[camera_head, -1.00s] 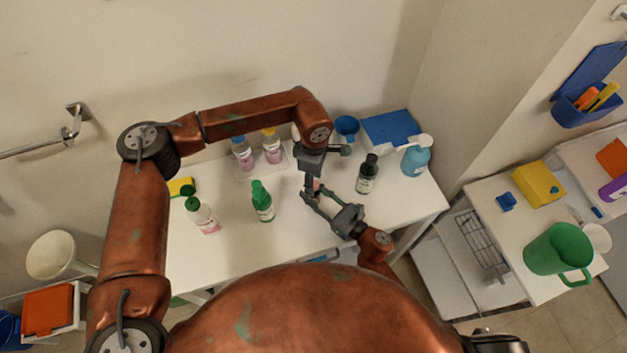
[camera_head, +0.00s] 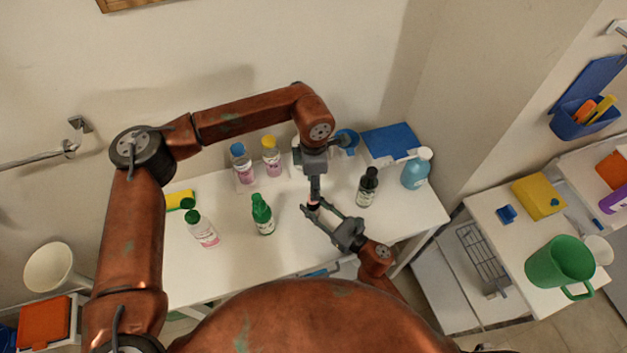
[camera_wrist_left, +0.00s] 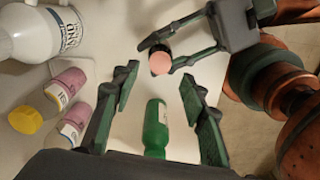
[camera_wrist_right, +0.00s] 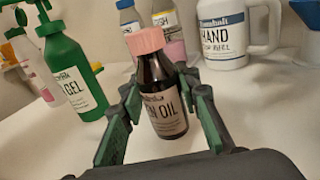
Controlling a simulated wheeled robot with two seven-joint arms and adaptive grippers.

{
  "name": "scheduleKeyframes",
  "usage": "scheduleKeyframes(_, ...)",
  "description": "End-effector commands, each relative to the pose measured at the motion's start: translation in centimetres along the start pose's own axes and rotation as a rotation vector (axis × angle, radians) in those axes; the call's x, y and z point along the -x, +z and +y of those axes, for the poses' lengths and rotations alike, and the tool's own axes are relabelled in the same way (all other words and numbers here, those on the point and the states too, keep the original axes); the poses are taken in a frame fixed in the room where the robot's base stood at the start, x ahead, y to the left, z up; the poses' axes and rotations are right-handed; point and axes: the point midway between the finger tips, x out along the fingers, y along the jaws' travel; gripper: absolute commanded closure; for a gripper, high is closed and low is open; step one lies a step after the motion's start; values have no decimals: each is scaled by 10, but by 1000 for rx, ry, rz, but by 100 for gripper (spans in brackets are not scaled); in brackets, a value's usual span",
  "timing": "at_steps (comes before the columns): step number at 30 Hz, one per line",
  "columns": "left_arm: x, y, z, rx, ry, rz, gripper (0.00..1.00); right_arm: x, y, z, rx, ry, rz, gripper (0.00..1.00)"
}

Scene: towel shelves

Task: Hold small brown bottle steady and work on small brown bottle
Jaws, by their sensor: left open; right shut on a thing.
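The small brown bottle (camera_wrist_right: 160,96) stands upright in the right wrist view, with a pink cap (camera_wrist_right: 145,41) and a pale label ending in "OIL". My right gripper (camera_wrist_right: 165,90) is shut on its sides; it also shows in the head view (camera_head: 310,208). In the left wrist view the pink cap (camera_wrist_left: 160,63) is seen from above between the right fingers. My left gripper (camera_wrist_left: 158,80) is open, pointing down over the bottle, its fingers apart from the cap. In the head view my left gripper (camera_head: 315,190) partly hides the bottle.
A green bottle (camera_head: 263,214), a white bottle with green cap (camera_head: 202,229) and a dark bottle (camera_head: 367,187) stand nearby on the white table (camera_head: 235,270). The table front is mostly clear.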

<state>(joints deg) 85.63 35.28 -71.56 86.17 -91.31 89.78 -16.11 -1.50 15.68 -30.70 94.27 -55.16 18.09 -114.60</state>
Motion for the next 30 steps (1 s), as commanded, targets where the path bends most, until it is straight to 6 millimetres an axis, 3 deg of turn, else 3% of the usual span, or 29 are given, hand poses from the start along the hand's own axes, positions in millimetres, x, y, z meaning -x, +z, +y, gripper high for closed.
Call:
scheduleKeyframes(6,13,0,0,365,0,0,60,0,0,0,0,0,0,100)
scheduleKeyframes(12,20,0,0,558,0,0,60,0,0,0,0,0,0,100)
scheduleKeyframes(25,20,0,0,599,0,1,60,0,0,0,0,0,0,100)
scheduleKeyframes(30,9,0,0,599,0,1,60,0,0,0,0,0,0,100)
